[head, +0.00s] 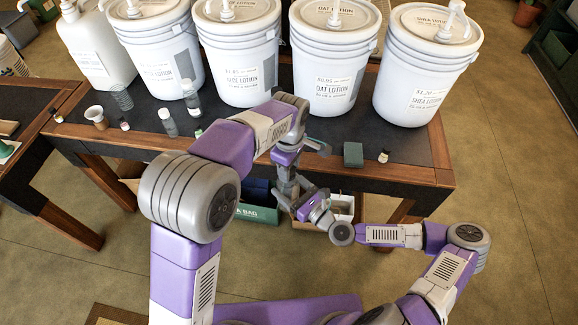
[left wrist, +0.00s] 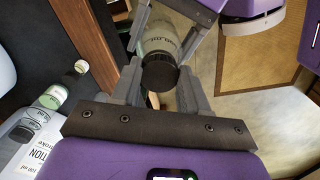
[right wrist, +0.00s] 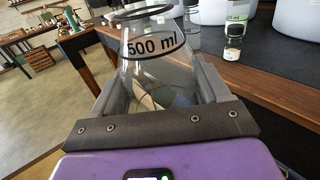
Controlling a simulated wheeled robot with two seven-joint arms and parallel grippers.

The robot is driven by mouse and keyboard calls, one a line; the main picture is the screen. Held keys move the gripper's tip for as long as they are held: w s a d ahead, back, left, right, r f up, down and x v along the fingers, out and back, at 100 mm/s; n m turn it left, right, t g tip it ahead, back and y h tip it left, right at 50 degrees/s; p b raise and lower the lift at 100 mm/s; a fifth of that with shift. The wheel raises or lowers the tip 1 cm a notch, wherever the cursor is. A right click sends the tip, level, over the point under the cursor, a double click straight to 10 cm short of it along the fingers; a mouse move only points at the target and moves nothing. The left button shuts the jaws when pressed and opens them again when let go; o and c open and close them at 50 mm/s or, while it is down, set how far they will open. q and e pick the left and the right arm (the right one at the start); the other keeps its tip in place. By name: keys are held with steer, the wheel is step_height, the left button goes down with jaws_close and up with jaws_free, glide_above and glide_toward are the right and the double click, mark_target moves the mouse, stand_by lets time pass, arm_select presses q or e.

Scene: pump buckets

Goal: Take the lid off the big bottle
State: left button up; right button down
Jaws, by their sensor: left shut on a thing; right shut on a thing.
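The big clear bottle, marked 500 ml (right wrist: 150,48), stands between the fingers of my right gripper (right wrist: 150,85), which is shut on its body. Its rim shows at the top edge of the right wrist view, with no lid visible on it there. In the left wrist view, the black lid (left wrist: 158,72) is between the fingers of my left gripper (left wrist: 160,85), which is shut on it. The bottle body (left wrist: 165,42) shows behind the lid; I cannot tell whether the two touch. In the head view, my left gripper (head: 285,185) is in front of the table, beside my right gripper (head: 318,207).
The table (head: 405,150) carries several large white pump buckets (head: 240,55) at the back. An open box (head: 342,208) is below.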

arm_select(q)
steer(key=shift+a+r, duration=0.1)
stand_by(0.3)
steer(key=shift+r, duration=1)
